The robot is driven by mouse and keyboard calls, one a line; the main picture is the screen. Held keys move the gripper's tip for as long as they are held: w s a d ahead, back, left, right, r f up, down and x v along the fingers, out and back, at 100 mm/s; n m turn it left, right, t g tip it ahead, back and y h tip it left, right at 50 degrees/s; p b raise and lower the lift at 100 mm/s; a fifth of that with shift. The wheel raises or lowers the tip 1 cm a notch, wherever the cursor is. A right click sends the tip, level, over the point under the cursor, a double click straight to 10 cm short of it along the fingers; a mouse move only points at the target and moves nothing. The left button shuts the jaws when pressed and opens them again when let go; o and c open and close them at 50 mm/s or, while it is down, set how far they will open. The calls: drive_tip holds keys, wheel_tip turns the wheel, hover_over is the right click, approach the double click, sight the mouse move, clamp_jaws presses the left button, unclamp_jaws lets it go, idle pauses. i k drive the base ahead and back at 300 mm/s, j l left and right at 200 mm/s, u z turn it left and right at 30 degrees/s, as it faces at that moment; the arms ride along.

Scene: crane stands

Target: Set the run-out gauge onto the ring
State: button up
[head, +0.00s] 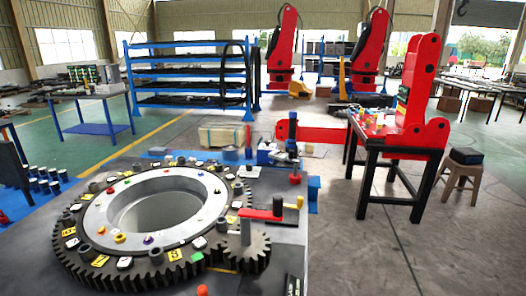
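A large toothed slewing ring (100,205) lies flat on the grey table at the lower left. It has a dark geared rim and a pale inner ring around an open hole. Small colored pieces and yellow and white tags sit on it. A small pinion gear (248,253) stands beside its right edge. A red bar with a dark post (262,214) and a yellow-topped upright stands over the pinion. A blue-and-dark fixture (291,155) with a red knob stands behind it. I cannot tell which item is the run-out gauge. My gripper is not in view.
The grey table (285,240) carries the ring. A dark bench (365,130) with small colored parts and a red machine stands at right, with a stool (466,172) beyond. A blue rack (190,75) and a blue-legged table (95,128) are behind. The floor (400,250) at right front is clear.

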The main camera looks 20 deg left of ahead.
sight(282, 156)
drive_tip(key=i+l+u, duration=0.25)
drive_tip(key=i+u, duration=0.15)
drive_tip(key=i+l+u, duration=0.5)
drive_tip(key=l, duration=0.35)
drive_tip(key=i+l+u, duration=0.1)
drive_tip(key=i+l, duration=0.2)
drive_tip(key=l, duration=0.2)
drive_tip(key=i+l+u, duration=0.1)
drive_tip(key=l, duration=0.35)
drive_tip(key=i+l, duration=0.2)
drive_tip(key=l, duration=0.3)
drive_tip(key=i+l+u, duration=0.15)
drive_tip(key=l, duration=0.35)
drive_tip(key=i+l+u, duration=0.1)
drive_tip(key=l, duration=0.4)
drive_tip(key=i+l+u, duration=0.1)
drive_tip(key=l, duration=0.45)
drive_tip(key=i+l+u, duration=0.1)
drive_tip(key=l, duration=0.4)
drive_tip(key=i, duration=0.05)
